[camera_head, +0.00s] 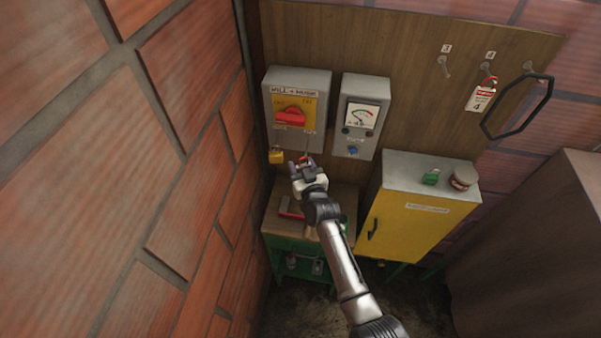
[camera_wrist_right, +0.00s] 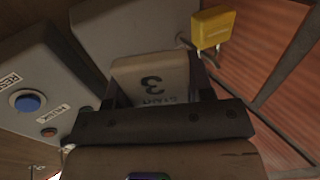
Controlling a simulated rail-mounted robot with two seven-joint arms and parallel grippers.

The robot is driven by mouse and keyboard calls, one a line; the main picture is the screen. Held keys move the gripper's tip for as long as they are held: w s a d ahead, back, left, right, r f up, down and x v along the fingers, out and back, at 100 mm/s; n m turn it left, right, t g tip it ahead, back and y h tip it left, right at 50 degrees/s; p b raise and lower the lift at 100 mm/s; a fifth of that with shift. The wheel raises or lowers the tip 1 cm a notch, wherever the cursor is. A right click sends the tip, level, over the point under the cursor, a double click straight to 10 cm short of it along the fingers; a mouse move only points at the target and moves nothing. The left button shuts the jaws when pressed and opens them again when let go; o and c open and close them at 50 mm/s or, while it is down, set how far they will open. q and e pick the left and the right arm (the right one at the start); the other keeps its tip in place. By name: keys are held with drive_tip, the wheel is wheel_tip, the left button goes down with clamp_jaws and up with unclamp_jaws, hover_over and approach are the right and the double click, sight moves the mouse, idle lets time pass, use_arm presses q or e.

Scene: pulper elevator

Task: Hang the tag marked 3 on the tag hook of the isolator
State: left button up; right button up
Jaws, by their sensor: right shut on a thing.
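The isolator (camera_head: 298,110) is a grey box on the back board with a yellow plate and a red rotary handle. It also shows in the right wrist view as a grey box (camera_wrist_right: 110,35). My right gripper (camera_head: 303,164) is just below the isolator. It is shut on the tag marked 3 (camera_wrist_right: 152,78), a pale tag whose number appears upside down in the right wrist view. In the head view the gripper mostly hides this tag. The isolator's tag hook is not clear; a thin rod shows near its lower right. My left gripper is not in view.
A yellow padlock (camera_head: 276,156) hangs at the isolator's lower left. A grey meter box (camera_head: 361,116) is to the right. A tag marked 4 (camera_head: 480,98) hangs on the board beside a bare hook (camera_head: 443,64). A yellow cabinet (camera_head: 405,225) stands below; a brick wall is left.

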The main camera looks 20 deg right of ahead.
drive_tip(key=shift+w+d+f+b, duration=0.2)
drive_tip(key=shift+w+d+b, duration=0.15)
drive_tip(key=shift+w+b, duration=0.25)
drive_tip(key=shift+w+d+f+b, duration=0.15)
drive_tip(key=shift+w+d+b, duration=0.15)
drive_tip(key=shift+w+b, duration=0.25)
drive_tip(key=shift+w+d+f+b, duration=0.2)
drive_tip(key=shift+w+d+b, duration=0.15)
drive_tip(key=shift+w+b, duration=0.25)
drive_tip(key=o, duration=1)
drive_tip(key=shift+f, duration=0.1)
drive_tip(key=s+b, duration=0.1)
drive_tip(key=s, duration=1.2)
drive_tip(key=shift+s+d, duration=0.1)
drive_tip(key=shift+s, duration=0.3)
